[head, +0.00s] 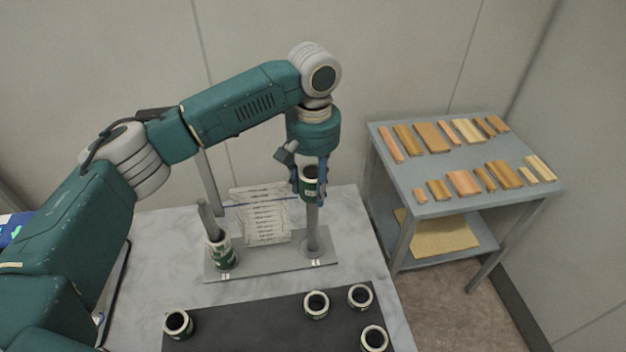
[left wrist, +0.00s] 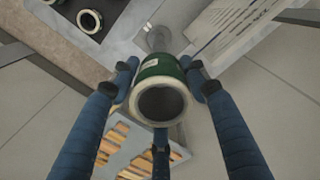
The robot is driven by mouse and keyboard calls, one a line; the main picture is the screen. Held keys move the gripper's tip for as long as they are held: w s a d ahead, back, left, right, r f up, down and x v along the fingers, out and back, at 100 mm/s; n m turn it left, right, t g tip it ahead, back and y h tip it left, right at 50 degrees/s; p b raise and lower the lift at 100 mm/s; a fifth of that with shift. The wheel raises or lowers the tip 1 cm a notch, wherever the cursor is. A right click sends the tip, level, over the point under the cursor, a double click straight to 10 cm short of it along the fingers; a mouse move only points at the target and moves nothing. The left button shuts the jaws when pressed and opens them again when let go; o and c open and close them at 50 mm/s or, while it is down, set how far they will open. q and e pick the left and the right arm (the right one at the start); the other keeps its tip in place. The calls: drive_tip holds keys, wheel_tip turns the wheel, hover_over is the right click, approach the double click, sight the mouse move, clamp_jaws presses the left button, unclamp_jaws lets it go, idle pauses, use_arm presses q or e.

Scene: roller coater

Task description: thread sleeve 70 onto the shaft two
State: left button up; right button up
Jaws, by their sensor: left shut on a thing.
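My left gripper (head: 310,188) is shut on a green sleeve (head: 311,187) with a cream rim, held high at the right upright shaft (head: 313,226) of the metal base. The sleeve (left wrist: 160,92) also shows between the blue fingers in the left wrist view, its dark open end facing the camera. The shaft's lower part is bare; the sleeve and fingers hide its upper part. I cannot tell whether the sleeve is around the shaft or in front of it. Labels are too small to read. My right gripper is out of view.
A dark mat (head: 250,326) at the front holds several sleeves, including one at left (head: 178,324) and one at right (head: 359,296). A printed sheet (head: 262,216) stands behind the base (head: 275,265). A grey side table (head: 404,183) with wooden blocks stands at right.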

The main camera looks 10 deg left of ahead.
use_arm(q)
drive_tip(key=shift+f, duration=0.35)
drive_tip(key=o, duration=1.3)
drive_tip(key=shift+o, duration=0.6)
drive_tip(key=o, duration=0.3)
drive_tip(key=shift+r, duration=3.55)
